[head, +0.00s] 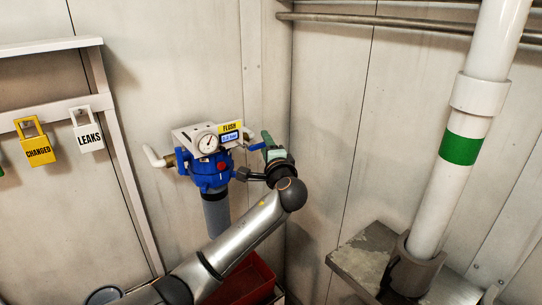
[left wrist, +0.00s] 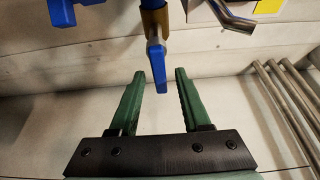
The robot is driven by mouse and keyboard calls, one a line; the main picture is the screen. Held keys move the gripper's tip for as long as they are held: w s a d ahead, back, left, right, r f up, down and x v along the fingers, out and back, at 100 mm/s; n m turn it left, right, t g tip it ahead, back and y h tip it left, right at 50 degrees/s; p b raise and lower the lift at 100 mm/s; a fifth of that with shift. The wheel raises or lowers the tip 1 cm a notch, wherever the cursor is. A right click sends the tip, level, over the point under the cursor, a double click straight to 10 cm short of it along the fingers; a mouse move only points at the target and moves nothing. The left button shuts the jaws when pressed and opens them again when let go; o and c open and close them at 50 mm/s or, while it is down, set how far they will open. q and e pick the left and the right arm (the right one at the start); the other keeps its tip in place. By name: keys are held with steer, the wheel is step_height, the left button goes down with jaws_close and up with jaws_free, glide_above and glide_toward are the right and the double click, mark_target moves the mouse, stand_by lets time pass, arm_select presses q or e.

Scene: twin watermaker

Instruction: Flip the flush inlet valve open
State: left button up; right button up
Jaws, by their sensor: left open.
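The flush unit (head: 205,170) is on the back wall, with a blue head, a gauge and a yellow FLUSH label (head: 230,127). A small blue valve lever (head: 256,147) sticks out at its right side. In the left wrist view the lever (left wrist: 157,68) hangs from a brass fitting (left wrist: 155,20), its free end at about the gap between the fingertips. My left gripper (head: 267,144) has green fingers and is open around or just short of the lever; I cannot tell whether they touch. It also shows in the left wrist view (left wrist: 160,84). My right gripper is out of view.
A red bin (head: 250,278) stands below the unit, partly behind my arm. Yellow (head: 38,150) and white (head: 88,137) padlock tags hang on a rack at left. A white pipe with a green band (head: 460,149) rises at right. The wall between is clear.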

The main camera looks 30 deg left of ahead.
arm_select(q)
steer(key=b+v, duration=0.1)
steer(key=v, duration=1)
steer(key=shift+s+d, duration=0.25)
steer(key=shift+d, duration=0.05)
